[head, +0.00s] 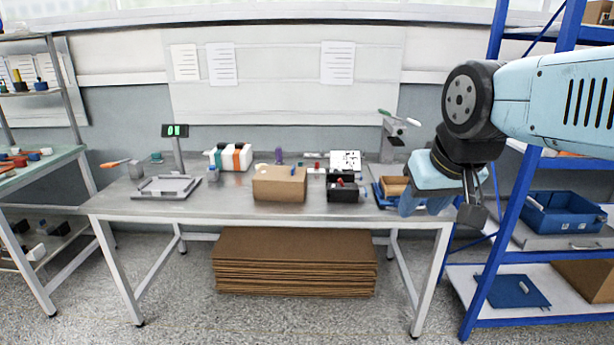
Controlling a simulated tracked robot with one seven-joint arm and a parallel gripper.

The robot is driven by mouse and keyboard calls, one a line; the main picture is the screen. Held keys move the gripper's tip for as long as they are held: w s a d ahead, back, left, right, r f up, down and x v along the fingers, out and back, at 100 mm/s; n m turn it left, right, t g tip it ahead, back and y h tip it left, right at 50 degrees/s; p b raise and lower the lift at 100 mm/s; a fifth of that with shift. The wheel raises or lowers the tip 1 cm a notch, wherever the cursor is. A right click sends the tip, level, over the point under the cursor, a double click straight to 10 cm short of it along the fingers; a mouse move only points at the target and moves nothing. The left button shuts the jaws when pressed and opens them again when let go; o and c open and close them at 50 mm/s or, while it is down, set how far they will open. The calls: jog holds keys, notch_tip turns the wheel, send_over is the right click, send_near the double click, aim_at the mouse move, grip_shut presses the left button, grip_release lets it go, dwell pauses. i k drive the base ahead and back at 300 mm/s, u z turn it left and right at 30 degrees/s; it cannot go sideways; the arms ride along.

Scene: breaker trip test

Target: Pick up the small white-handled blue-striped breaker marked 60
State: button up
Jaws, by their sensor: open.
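I cannot pick out a breaker marked 60; no marking is readable at this size. White blocks with coloured stripes, one orange and one dark green, stand in a group (231,157) at the back left of the metal workbench (225,205). A small grey-blue item (212,174) stands just in front of them. A black box (343,188) right of centre holds small items, one of them red. My gripper (472,208) is open, hanging past the bench's right end, well away from these things. No object shows between its fingers.
A cardboard box (279,186) stands mid-bench, hiding what is behind it. A grey tray (166,188) and a green-lit display (175,131) are at left. A blue tray (382,198) lies at right, partly behind my arm. A blue shelf rack (511,225) stands close at right.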

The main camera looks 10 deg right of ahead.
aim_at(348, 175)
jog(key=u, duration=0.35)
jog(key=i, duration=1.75)
jog(key=z, duration=0.55)
jog(key=k, duration=0.8)
jog(key=z, duration=0.15)
jog(key=i, duration=0.8)
jog(key=u, duration=0.1)
